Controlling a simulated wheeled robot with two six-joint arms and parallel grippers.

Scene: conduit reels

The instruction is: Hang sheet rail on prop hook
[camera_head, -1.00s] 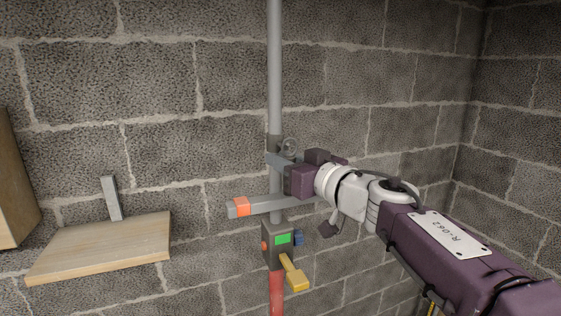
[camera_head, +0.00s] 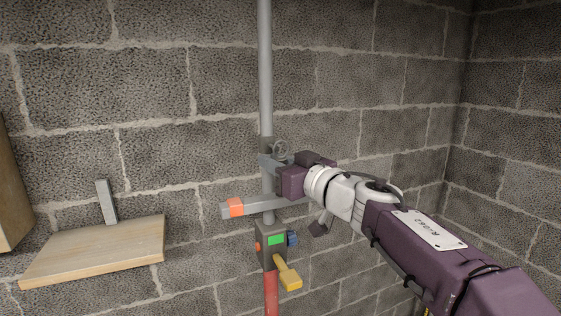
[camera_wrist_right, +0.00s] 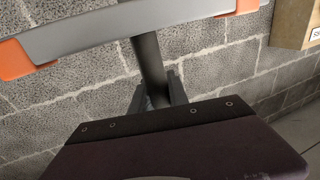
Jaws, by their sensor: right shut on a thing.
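The sheet rail (camera_head: 252,206) is a flat grey bar with an orange band near its left end. It lies nearly level across the grey prop (camera_head: 265,70), and its right part is hidden by my arm. My right gripper (camera_head: 271,163) is at the prop, just above the bar. In the right wrist view the rail (camera_wrist_right: 130,25) crosses the top with orange at both ends, and a dark stem (camera_wrist_right: 148,62) runs from it between my fingers (camera_wrist_right: 157,92). The gripper is shut on that stem, which looks like part of the rail. A small grey ring (camera_head: 281,149) shows beside the prop; the hook is hard to make out.
A dark box (camera_head: 270,245) with a green panel and yellow lever (camera_head: 288,277) is on the prop below the rail, above a red lower section. A wooden shelf (camera_head: 95,250) and wooden box (camera_head: 12,190) are at left. A block wall stands behind; space between shelf and prop is free.

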